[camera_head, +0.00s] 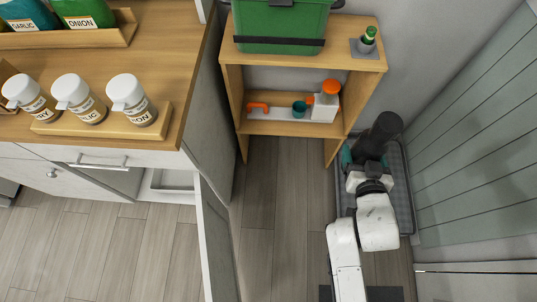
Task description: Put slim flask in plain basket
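I cannot pick out the slim flask with certainty. A small green bottle (369,38) with a pale band stands upright on a grey square pad on top of the wooden shelf. A grey, low-walled container (404,190) lies on the floor at the right, partly hidden under my arm; I cannot tell whether it is the plain basket. My gripper (368,150) is over the container's far left part, below the shelf's right side. A dark cylindrical shape and teal bits show there. The fingertips are not clear, so its opening and any held thing cannot be told.
The shelf (300,65) bears a green box (280,25) on top and an orange-capped bottle (326,102) with a teal cup (299,109) lower down. A counter with several jars stands left, its door (216,240) open. Floor (285,215) between is clear. A grey panelled wall closes the right.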

